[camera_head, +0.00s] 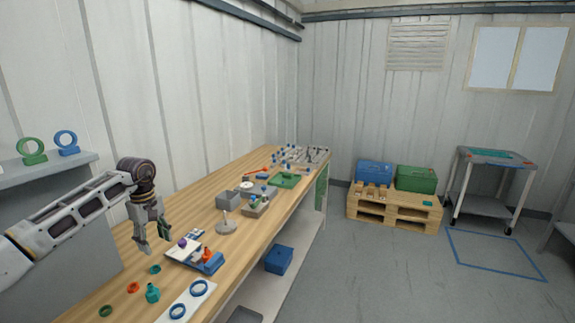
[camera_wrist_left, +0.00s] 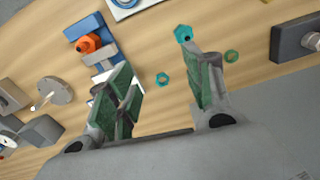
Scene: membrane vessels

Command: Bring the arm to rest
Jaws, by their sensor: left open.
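My left arm (camera_head: 75,205) reaches in from the left over the wooden workbench (camera_head: 195,215). My left gripper (camera_head: 152,240) points down above the bench, open and empty. Its two green-padded fingers also show in the left wrist view (camera_wrist_left: 165,95), spread apart with bare wood and a small teal ring (camera_wrist_left: 162,79) seen between them. A blue fixture with an orange part (camera_head: 207,258) lies on the bench just right of the gripper; it also shows in the wrist view (camera_wrist_left: 88,43). My right gripper is not in view.
A teal vessel (camera_head: 152,293), small rings and a white plate with blue rings (camera_head: 187,303) lie at the near end. A round grey stand (camera_head: 226,226), grey blocks and a green tray (camera_head: 285,180) stand farther along. A shelf with two ring stands (camera_head: 34,151) is at left.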

